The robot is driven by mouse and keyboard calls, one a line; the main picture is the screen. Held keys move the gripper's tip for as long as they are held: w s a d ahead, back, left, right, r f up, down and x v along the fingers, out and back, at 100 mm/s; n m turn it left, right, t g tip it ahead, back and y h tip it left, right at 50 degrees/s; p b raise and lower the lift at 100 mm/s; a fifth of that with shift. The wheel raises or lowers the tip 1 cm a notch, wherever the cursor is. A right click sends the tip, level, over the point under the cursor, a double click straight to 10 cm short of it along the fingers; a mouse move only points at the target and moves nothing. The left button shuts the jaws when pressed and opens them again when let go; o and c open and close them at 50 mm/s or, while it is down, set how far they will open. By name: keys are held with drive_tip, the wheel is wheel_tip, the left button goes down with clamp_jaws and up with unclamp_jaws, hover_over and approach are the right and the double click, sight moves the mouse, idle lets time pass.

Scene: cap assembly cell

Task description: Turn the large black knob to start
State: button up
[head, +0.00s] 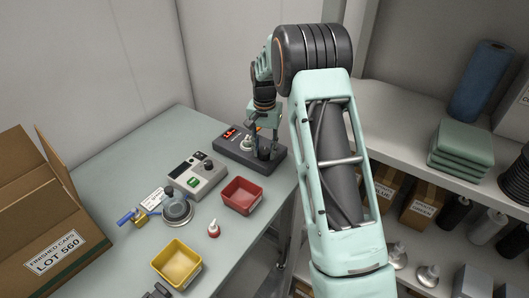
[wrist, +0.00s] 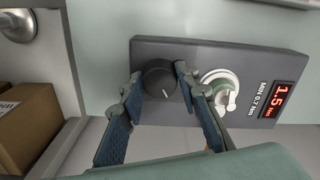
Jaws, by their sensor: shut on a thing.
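The large black knob (wrist: 158,78) sits on a dark grey tester box (wrist: 205,55), with a short white line at its lower edge in the wrist view. My gripper (wrist: 159,75) has one finger on each side of the knob and is shut on it. In the head view the tester box (head: 279,163) is at the table's right edge, with my gripper reaching down over it. A lit red display (wrist: 282,99) reads about 1.5 Nm, beside the label "MIN 0.7 Nm". A pale round fitting (wrist: 222,88) sits between the knob and the display.
A red bin (head: 242,195), a grey control box (head: 199,172) with a green button, and a round grey part (head: 177,210) stand nearby. A yellow bin (head: 177,264) and an open carton (head: 45,215) are nearer. Shelves (head: 420,165) stand to the right.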

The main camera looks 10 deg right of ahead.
sight(265, 150)
drive_tip(key=shift+n+b, duration=0.35)
drive_tip(key=shift+n, duration=1.65)
drive_tip(key=o, duration=1.2)
drive_tip(key=shift+c, duration=0.2)
wheel_tip(265, 150, up, 12)
